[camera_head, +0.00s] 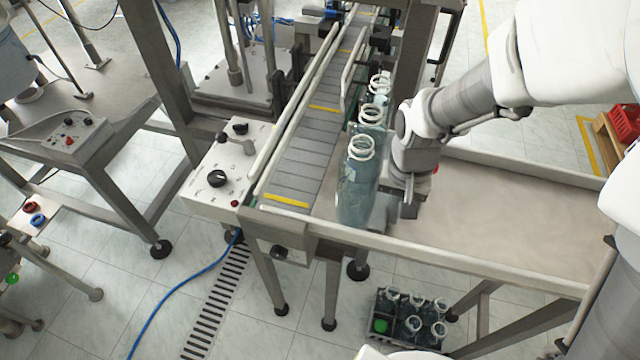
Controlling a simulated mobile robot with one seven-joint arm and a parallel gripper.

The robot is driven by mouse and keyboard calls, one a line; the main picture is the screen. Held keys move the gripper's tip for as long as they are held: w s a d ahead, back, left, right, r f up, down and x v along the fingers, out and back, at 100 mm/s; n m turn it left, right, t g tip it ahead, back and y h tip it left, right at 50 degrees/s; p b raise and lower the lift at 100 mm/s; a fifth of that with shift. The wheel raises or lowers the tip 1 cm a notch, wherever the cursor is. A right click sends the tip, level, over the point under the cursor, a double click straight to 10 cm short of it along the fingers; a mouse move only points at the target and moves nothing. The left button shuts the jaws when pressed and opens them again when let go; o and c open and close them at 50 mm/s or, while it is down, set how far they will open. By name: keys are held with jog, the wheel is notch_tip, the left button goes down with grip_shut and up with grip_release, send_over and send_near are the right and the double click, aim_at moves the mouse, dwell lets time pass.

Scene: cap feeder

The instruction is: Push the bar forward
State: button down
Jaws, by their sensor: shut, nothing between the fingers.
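My gripper (408,208) points down over the metal tray table, its fingers closed with nothing held. It is just right of the nearest glass bottle (357,190); I cannot tell whether they touch. Two more bottles stand in line behind it, a middle one (371,119) and a far one (380,84). The row stands along the right side of the slatted conveyor (300,150). A pale rail (349,68) runs along the conveyor's far right edge. I cannot tell for certain which part is the bar; my arm and the bottles hide part of this area.
The tray table (520,215) is bare to the right of my gripper, with a raised front rim. A control box (222,172) with black knobs adjoins the conveyor's left side. A crate of bottles (372,328) sits on the floor below. An upright post (410,60) stands behind the bottles.

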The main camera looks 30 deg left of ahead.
jog(key=s+a, duration=0.1)
jog(key=a, duration=0.3)
jog(key=s+a, duration=0.1)
jog(key=a, duration=0.3)
jog(key=s+a, duration=0.1)
jog(key=a, duration=0.4)
jog(key=shift+s, duration=0.3)
notch_tip(320, 180, up, 10)
jog(key=d+p, duration=0.2)
jog(key=p, duration=0.4)
jog(key=shift+w+d+p, duration=0.2)
jog(key=shift+w+p, duration=0.1)
